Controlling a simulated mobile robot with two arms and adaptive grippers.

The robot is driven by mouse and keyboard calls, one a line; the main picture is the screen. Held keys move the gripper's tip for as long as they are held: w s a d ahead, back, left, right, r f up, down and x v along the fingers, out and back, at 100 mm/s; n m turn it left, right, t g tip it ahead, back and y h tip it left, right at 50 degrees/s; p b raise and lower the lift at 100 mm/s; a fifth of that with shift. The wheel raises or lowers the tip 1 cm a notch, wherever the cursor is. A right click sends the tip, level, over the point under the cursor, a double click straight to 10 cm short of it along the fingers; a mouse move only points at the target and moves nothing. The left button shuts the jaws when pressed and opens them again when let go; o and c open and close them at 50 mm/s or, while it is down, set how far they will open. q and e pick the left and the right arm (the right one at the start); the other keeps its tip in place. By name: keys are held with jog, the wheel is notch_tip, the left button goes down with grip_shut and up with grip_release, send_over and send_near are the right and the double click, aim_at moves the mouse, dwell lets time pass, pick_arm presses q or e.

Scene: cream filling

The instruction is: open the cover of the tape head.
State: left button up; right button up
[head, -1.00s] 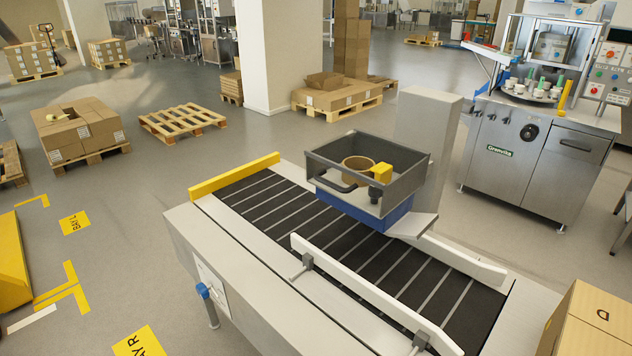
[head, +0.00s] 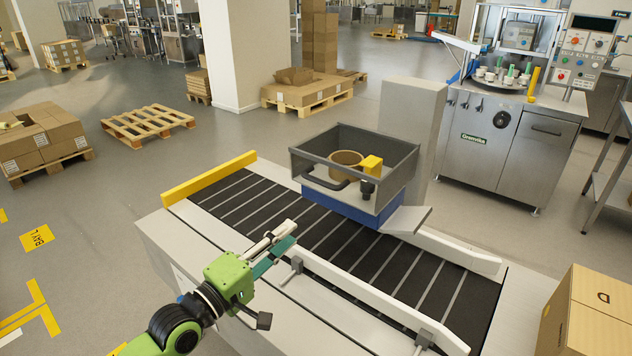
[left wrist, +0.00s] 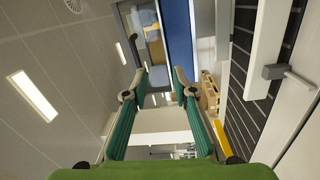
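The tape head (head: 350,204) has a blue base and stands over the conveyor. Its see-through cover with a dark frame (head: 403,168) sits down around a brown tape roll (head: 345,158) and a yellow part (head: 371,164). A black handle (head: 325,183) is on the cover's near side. My green left gripper (head: 287,240) is in front of and left of the tape head, above the belt's near side, apart from the cover. In the left wrist view its two teal fingers (left wrist: 160,82) are spread with nothing between them; the blue base (left wrist: 179,35) shows beyond. My right gripper is out of view.
The conveyor belt (head: 232,205) has a yellow rail (head: 209,179) at the far left end and a white guide rail (head: 372,294) along the near side. A grey column (head: 412,110) stands behind the tape head. A carton (head: 590,312) is at the right front.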

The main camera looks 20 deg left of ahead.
aim_at(319, 181)
pick_arm(q)
jog(key=shift+n+t, duration=0.6)
jog(key=shift+n, duration=0.2)
jog(key=w+d+r+p, duration=0.1)
jog(key=w+r, duration=0.1)
jog(key=w, duration=0.2)
jog(key=w+d+r+p, duration=0.1)
jog(key=w+r, duration=0.1)
jog(key=w, duration=0.3)
jog(key=w+d+r+p, duration=0.1)
jog(key=w+r, duration=0.1)
jog(key=w, duration=0.2)
jog(key=shift+w+d+r, duration=0.15)
jog(key=shift+h, duration=0.3)
grip_shut()
